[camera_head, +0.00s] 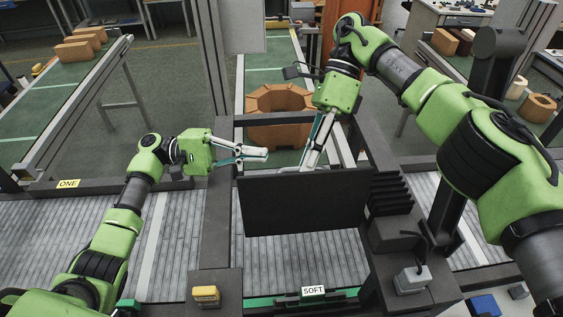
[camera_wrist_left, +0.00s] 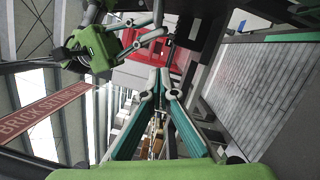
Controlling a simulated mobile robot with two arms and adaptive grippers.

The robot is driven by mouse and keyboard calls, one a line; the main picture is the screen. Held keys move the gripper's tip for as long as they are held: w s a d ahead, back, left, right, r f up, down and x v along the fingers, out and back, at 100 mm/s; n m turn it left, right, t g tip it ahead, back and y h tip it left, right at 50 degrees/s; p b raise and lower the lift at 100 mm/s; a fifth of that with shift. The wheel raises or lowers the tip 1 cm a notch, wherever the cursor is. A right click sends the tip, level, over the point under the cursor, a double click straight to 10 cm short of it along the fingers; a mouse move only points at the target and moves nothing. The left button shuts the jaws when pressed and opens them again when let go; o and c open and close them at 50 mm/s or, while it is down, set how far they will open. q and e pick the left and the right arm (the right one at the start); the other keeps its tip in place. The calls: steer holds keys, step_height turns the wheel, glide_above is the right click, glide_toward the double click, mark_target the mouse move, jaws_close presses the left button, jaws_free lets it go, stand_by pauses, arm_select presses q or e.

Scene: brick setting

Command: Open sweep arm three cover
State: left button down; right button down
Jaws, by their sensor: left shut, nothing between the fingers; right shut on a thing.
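A flat black cover panel (camera_head: 305,203) stands upright, tilted a little, in the dark frame over the grey roller conveyor. My right gripper (camera_head: 312,163) reaches down from above to the panel's top edge and is shut on it; the exact grip is partly hidden. My left gripper (camera_head: 266,153) is shut and empty, just above and behind the panel's top left edge, apart from it as far as I can tell. In the left wrist view, the left fingertips (camera_wrist_left: 165,72) meet with nothing between them. My right gripper's arm shows there at upper left.
A brown ring-shaped brick block (camera_head: 280,112) sits on the green conveyor behind the frame. A yellow box (camera_head: 206,294) and a grey box (camera_head: 411,279) sit on the frame's front corners. A SOFT label (camera_head: 313,291) is on the front edge. Grey rollers (camera_head: 60,240) lie clear at left.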

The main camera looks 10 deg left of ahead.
mark_target(290, 168)
steer(key=shift+s+f, duration=0.15)
arm_select(q)
steer(key=s+d+r, duration=0.1)
steer(key=s+d, duration=0.2)
steer(key=d, duration=0.3)
steer(key=shift+d+r, duration=0.35)
steer(key=shift+r, duration=0.05)
steer(key=shift+s, duration=0.1)
steer(key=shift+s+d+r+m, duration=0.2)
steer(key=shift+s+r, duration=0.05)
steer(key=shift+s, duration=0.2)
steer(key=shift+s+d+r+m, duration=0.2)
steer(key=shift+s+r, duration=0.05)
steer(key=shift+s, duration=0.2)
arm_select(e)
steer(key=c, duration=2.1)
jaws_free()
steer(key=shift+c, duration=0.2)
arm_select(q)
steer(key=shift+a, duration=0.2)
